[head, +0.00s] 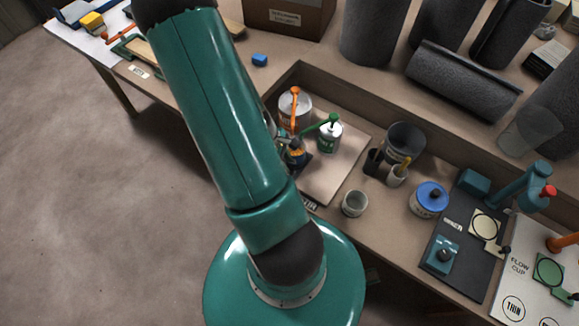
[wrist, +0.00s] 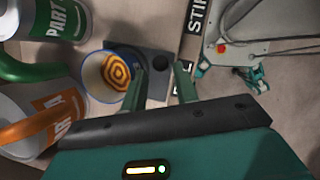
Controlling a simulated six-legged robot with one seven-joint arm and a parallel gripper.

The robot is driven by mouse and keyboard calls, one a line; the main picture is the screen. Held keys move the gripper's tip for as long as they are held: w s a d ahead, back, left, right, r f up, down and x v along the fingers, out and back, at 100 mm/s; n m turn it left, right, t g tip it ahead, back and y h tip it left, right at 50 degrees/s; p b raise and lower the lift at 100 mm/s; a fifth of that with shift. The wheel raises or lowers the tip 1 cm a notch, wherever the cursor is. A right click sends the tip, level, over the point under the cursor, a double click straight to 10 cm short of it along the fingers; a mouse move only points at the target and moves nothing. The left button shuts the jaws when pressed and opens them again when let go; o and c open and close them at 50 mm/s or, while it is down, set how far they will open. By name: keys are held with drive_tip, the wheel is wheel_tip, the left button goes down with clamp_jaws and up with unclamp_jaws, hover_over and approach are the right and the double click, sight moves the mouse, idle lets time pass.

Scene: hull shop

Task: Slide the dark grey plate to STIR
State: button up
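The dark grey plate (wrist: 155,92) lies flat on the board in the wrist view, with a round black knob (wrist: 160,62) on it. A cup with an orange and brown swirl (wrist: 117,72) stands on its left part. In the head view the plate (head: 304,164) and cup (head: 296,156) are partly hidden behind my arm. A strip lettered STIR (wrist: 194,22) runs to the right of the plate, a small gap away. My gripper (wrist: 161,66) is open, its fingers on either side of the knob; I cannot tell whether they touch it.
A PART B can (wrist: 58,22) with a green handle and a PART A can (wrist: 60,105) with an orange handle stand left of the cup. A small grey cup (head: 355,203), a dark bucket (head: 405,139) and a blue-lidded jar (head: 429,198) stand to the right.

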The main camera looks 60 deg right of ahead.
drive_tip(key=shift+x, duration=1.75)
clamp_jaws()
